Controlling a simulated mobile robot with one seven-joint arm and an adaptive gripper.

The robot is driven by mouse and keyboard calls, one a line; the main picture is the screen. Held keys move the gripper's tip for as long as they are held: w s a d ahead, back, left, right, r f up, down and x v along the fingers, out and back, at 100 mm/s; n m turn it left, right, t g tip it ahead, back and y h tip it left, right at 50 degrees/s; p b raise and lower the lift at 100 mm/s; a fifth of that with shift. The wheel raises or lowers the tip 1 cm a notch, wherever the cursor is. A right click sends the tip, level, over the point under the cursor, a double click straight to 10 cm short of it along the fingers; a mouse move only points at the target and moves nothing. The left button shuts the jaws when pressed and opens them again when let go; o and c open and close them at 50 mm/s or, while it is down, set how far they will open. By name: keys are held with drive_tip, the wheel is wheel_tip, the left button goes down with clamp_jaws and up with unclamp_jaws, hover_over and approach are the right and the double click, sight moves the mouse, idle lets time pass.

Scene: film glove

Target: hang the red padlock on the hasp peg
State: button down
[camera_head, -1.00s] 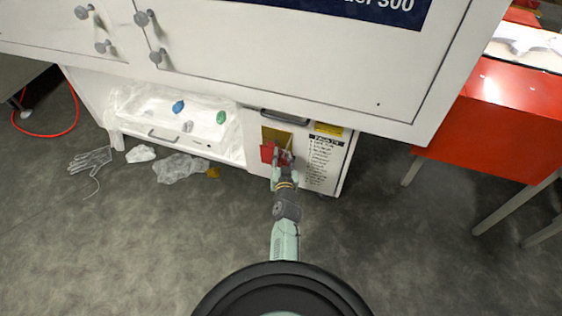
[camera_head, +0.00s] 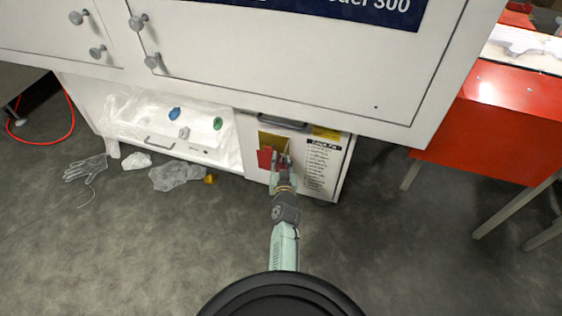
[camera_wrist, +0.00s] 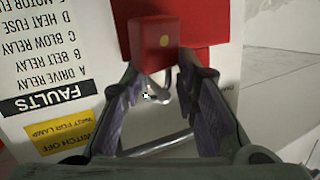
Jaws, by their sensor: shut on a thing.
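The red padlock (camera_wrist: 155,45) shows in the wrist view between and beyond my fingers, its body with a yellow dot and its grey shackle toward the gripper. My gripper (camera_wrist: 165,97) is shut on the padlock; the exact finger contact is hard to see. A short grey rod with a bright tip, seemingly the hasp peg (camera_wrist: 156,97), lies at the shackle. I cannot tell whether the shackle is around it. In the head view my gripper (camera_head: 281,160) is at the cabinet front, beside a red plate (camera_head: 264,157); the padlock is tiny there.
The white cabinet's fault list (camera_head: 318,165) is just right of my gripper. A handle (camera_head: 283,124) and overhanging upper cabinet (camera_head: 290,70) are above. An open drawer with plastic film (camera_head: 150,125) is left; a glove (camera_head: 86,168) and crumpled film (camera_head: 178,174) lie on the floor.

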drive_tip(key=c, duration=1.2)
unclamp_jaws()
